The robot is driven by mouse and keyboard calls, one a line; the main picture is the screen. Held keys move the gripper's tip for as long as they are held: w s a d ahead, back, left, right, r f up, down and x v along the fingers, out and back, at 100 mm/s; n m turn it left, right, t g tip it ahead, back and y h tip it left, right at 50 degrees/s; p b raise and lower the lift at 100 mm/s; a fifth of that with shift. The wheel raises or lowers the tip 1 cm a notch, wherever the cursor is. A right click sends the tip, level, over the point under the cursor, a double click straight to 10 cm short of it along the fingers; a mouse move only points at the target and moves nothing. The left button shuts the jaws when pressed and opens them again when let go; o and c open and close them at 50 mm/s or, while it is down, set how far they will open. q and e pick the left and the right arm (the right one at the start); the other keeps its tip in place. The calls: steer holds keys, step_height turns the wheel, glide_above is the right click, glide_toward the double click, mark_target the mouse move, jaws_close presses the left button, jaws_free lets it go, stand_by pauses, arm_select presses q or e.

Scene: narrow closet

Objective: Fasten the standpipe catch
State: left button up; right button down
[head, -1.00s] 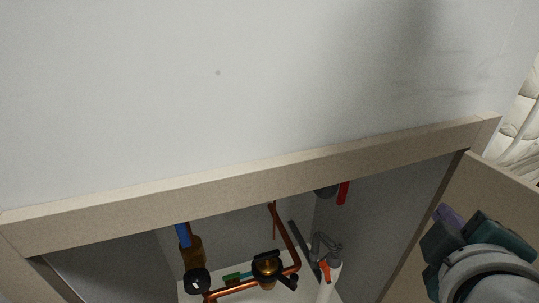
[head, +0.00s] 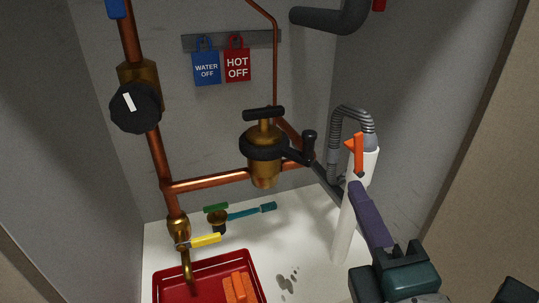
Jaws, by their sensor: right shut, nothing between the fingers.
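The white standpipe (head: 342,228) stands upright at the right of the closet. A grey ribbed hose (head: 352,112) arches over and goes into its top. The orange catch (head: 357,152) is at the pipe's top, its lever sticking up and leaning a little left. My right gripper (head: 357,190) comes in from the lower right with its purple fingers shut and empty. Its tip overlaps the pipe just below the catch; I cannot tell whether it touches. My left gripper is not in view.
A brass valve (head: 264,150) with a black handle is left of the standpipe. Copper pipe (head: 208,183) runs along the back. A red tray (head: 205,262) holds orange things. Water off (head: 206,68) and hot off (head: 237,66) tags hang behind. The right wall (head: 430,110) is close.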

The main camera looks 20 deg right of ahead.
mark_target(355, 151)
arm_select(q)
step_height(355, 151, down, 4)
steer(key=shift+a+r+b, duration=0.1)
steer(key=shift+b, duration=1.15)
arm_select(e)
steer(key=w+d, duration=0.6)
steer(key=w, duration=0.3)
steer(key=shift+w+f+n+y, duration=0.25)
steer(key=shift+f+n+y, duration=0.05)
steer(key=shift+n, duration=0.1)
